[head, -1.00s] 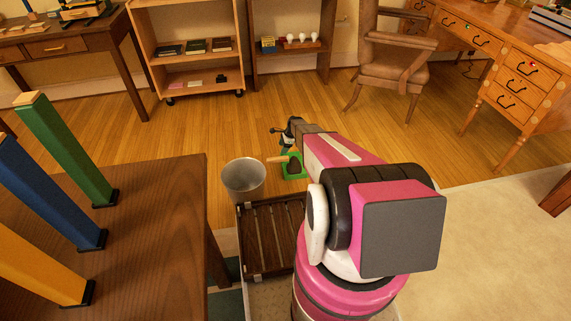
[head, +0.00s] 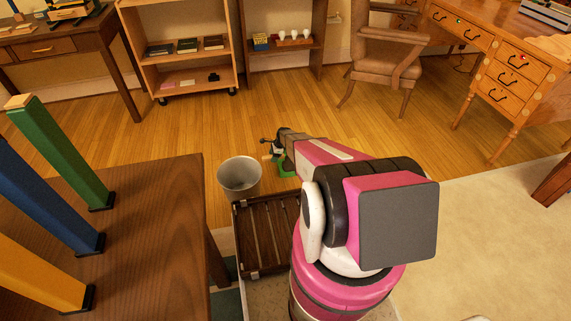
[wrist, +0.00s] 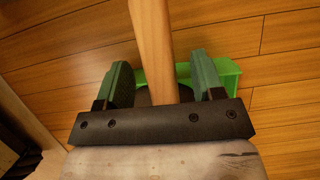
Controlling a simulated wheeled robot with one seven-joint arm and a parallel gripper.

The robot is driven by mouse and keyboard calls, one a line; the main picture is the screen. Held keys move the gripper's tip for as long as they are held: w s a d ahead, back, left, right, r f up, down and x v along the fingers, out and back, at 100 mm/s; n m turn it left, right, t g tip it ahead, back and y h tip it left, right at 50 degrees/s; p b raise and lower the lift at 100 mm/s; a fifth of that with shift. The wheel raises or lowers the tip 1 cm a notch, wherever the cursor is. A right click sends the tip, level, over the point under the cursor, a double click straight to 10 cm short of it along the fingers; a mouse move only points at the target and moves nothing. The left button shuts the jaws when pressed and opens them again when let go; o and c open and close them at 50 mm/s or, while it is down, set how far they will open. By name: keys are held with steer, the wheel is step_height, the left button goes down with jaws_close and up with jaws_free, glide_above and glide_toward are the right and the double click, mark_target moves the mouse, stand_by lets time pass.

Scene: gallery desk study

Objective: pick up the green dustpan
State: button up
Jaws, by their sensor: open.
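The green dustpan (head: 280,170) lies on the wood floor, just right of a metal bucket in the head view. My arm and gripper (head: 272,147) hide most of it there. In the wrist view, the dustpan's green rim (wrist: 232,76) shows beyond and to the right of the fingers. Its wooden handle (wrist: 152,40) runs from the top edge down between the two fingers. My gripper (wrist: 160,72) is open, with one finger on each side of the handle and visible gaps on both sides. The handle's lower end and part of the pan are hidden behind the gripper.
The metal bucket (head: 239,176) stands left of the dustpan. A dark slatted rack (head: 262,238) lies nearer to me, beside a brown table (head: 150,225) with coloured posts. A chair (head: 385,55) and desk stand farther right. Open floor lies beyond the dustpan.

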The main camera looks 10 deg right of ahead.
steer(key=shift+a+f, duration=0.25)
steer(key=shift+f, duration=0.4)
jaws_close()
steer(key=shift+r, duration=0.15)
